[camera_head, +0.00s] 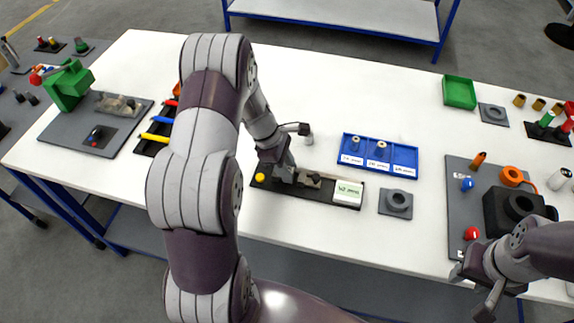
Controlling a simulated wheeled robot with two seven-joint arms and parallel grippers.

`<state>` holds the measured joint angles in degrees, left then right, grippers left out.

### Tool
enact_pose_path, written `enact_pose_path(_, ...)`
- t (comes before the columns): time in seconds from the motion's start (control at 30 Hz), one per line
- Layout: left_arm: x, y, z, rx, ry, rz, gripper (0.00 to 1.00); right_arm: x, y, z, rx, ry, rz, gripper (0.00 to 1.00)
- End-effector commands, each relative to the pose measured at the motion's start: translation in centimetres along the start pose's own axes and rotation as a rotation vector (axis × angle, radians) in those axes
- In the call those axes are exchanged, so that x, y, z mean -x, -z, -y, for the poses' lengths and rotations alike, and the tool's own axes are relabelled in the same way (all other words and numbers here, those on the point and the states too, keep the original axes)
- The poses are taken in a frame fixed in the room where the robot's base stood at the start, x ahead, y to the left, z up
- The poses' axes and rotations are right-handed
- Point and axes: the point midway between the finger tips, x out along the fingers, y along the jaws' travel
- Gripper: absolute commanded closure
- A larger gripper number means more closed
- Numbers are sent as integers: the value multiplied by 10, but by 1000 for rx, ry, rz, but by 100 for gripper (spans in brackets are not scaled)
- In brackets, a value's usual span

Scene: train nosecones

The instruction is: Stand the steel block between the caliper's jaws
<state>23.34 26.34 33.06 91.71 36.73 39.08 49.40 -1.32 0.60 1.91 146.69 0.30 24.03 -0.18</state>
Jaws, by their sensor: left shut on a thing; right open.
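My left gripper (281,167) points down over the left part of a dark fixture tray (263,187) in the head view. It is shut on a small grey piece that looks like the steel block (285,176), largely hidden by the fingers. Just right of it, a grey-brown metal piece (312,179) on the tray appears to be part of the caliper. I cannot tell whether the block touches it or stands between the jaws. My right gripper (475,291) is open and empty at the table's front edge, lower right.
A yellow knob (260,177) and a white labelled card (348,192) are on the tray. A blue sorting tray (409,155) stands behind, a grey ring plate (397,202) to the right. A black machine (507,213) stands near my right arm. The table's back middle is clear.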

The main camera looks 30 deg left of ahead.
Motion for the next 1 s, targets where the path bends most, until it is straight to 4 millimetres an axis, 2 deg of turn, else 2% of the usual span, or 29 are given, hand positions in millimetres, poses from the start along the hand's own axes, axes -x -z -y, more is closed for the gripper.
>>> enact_pose_path(0.27,-2,1,0,-1,-1,0,100,-2,0,0,0,0,0,57)
enact_pose_path(0.3,-2,1,0,-1,-1,0,62,-2,0,0,0,0,0,57)
enact_pose_path(0.37,-2,1,0,-1,-1,0,43,-2,0,0,0,0,0,57)
enact_pose_path(0.63,-1,0,0,-1,-1,0,43,-1,0,0,0,0,0,57)
enact_pose_path(0.73,7,0,-1,-2,-4,-1,43,0,0,0,0,0,0,57)
enact_pose_path(0.87,35,0,-1,-2,-7,-1,43,-3,0,0,0,0,0,57)
enact_pose_path(1.0,74,0,-1,-1,-7,-2,43,-5,-1,0,0,0,0,57)
